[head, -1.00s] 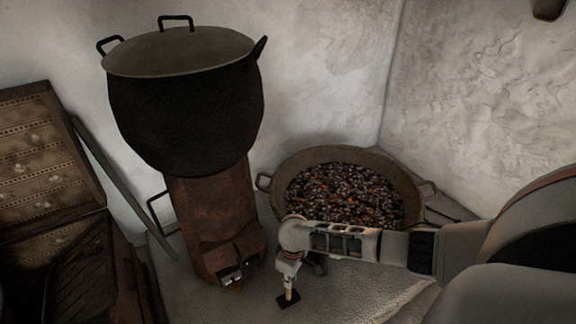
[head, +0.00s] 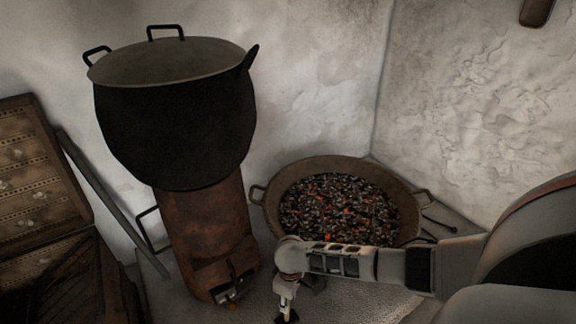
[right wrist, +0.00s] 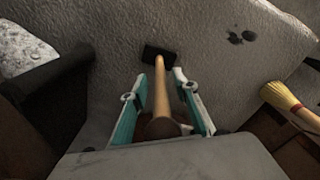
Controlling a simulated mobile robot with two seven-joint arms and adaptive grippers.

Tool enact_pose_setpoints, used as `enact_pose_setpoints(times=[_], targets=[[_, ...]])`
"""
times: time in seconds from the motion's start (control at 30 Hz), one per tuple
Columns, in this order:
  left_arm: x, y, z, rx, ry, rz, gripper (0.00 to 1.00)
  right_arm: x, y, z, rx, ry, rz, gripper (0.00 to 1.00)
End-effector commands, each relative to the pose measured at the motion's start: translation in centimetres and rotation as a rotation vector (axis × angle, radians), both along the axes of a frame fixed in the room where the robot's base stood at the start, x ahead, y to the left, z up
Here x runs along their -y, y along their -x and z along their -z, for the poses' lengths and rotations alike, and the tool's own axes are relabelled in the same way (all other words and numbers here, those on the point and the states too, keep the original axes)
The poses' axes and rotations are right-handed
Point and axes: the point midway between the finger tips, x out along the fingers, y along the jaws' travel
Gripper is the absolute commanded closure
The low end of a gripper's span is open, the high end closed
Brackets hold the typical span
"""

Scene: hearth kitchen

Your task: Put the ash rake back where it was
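The ash rake (right wrist: 160,85) has a pale wooden handle and a flat dark head (right wrist: 158,54). My right gripper (right wrist: 161,78) has its fingers on either side of the handle, near its thick dark end, and appears to hold it with the head pointing away from the wrist. In the head view my right gripper (head: 286,288) points down in front of the pan of embers, and the rake's lower part is cut off by the bottom edge. I cannot tell whether the head touches the floor. My left gripper is out of view.
A wide pan of embers (head: 262,212) stands in the corner behind my right arm. A rusty stove (head: 205,235) with a big black pot (head: 175,125) is to the left. A broom (right wrist: 285,98) lies at right in the wrist view.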

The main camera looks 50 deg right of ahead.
Motion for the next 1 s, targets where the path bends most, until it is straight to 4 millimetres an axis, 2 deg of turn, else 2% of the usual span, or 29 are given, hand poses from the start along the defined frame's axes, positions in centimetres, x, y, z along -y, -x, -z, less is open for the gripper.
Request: enact_pose_setpoints(times=[0.13,0.3,0.33,0.4,0.6,0.8,1.0], targets=[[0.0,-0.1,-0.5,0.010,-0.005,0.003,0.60,0.1,-0.1,-0.9,0.003,0.001,-0.001,0.71],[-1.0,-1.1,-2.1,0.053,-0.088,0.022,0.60,0.1,-0.8,-4.6,0.018,0.001,-0.001,0.71],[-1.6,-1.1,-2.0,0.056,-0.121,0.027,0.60,0.1,-0.8,-5.3,0.020,0.000,-0.001,0.71],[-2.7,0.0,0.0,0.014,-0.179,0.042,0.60,0.2,-0.9,-7.0,0.022,0.002,-0.001,0.71],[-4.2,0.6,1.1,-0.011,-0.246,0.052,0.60,0.2,-0.5,-10.6,0.017,0.000,-0.001,0.71],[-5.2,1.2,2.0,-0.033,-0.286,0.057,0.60,0.2,0.0,-12.3,0.007,0.000,0.000,0.71],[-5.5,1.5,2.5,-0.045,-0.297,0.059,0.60,0.2,0.3,-12.5,-0.001,0.000,-0.001,0.71]])
